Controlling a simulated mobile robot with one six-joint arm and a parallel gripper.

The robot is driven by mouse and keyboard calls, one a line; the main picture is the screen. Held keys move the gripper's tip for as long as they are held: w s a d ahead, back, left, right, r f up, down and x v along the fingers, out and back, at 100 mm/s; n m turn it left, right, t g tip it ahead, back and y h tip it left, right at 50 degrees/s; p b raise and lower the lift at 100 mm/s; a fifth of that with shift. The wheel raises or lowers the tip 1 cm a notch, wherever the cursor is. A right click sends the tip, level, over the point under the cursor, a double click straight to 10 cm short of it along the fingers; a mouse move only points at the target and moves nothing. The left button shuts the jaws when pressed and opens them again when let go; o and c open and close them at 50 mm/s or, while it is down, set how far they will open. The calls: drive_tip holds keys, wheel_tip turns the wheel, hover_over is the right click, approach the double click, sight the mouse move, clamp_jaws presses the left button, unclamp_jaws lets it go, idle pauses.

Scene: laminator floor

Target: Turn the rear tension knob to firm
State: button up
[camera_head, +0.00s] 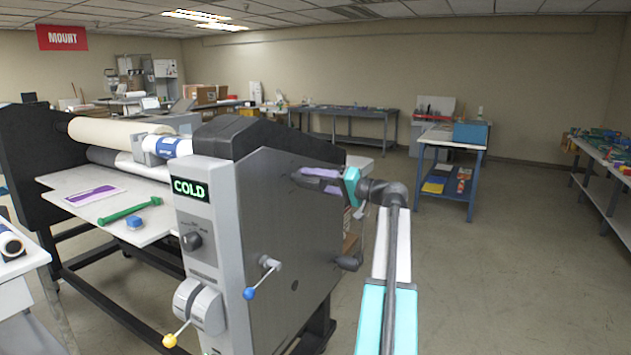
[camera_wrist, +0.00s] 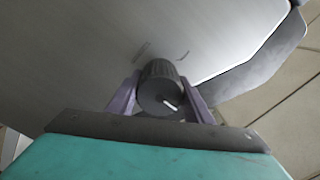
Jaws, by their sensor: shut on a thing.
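The rear tension knob (camera_wrist: 160,88) is a dark ribbed knob with a white pointer line on its face, on the grey side panel of the laminator (camera_head: 285,215). In the wrist view the pointer slants toward the lower right. My gripper (camera_wrist: 160,100) has its purple fingers on either side of the knob and is shut on it. In the head view my gripper (camera_head: 306,180) is against the upper rear of the side panel, and the knob is mostly hidden there. Faint dark marks show on the panel beyond the knob, too small to read.
A dark handle (camera_head: 349,262) sticks out low on the rear side. Open floor lies right; a blue-legged table (camera_head: 450,144) stands beyond.

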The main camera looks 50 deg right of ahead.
idle(0.4)
drive_tip(key=o, duration=1)
drive_tip(key=shift+o, duration=0.2)
drive_tip(key=b+v, duration=0.2)
drive_tip(key=v, duration=1.2)
drive_tip(key=shift+b, duration=0.3)
drive_tip(key=shift+f, duration=0.1)
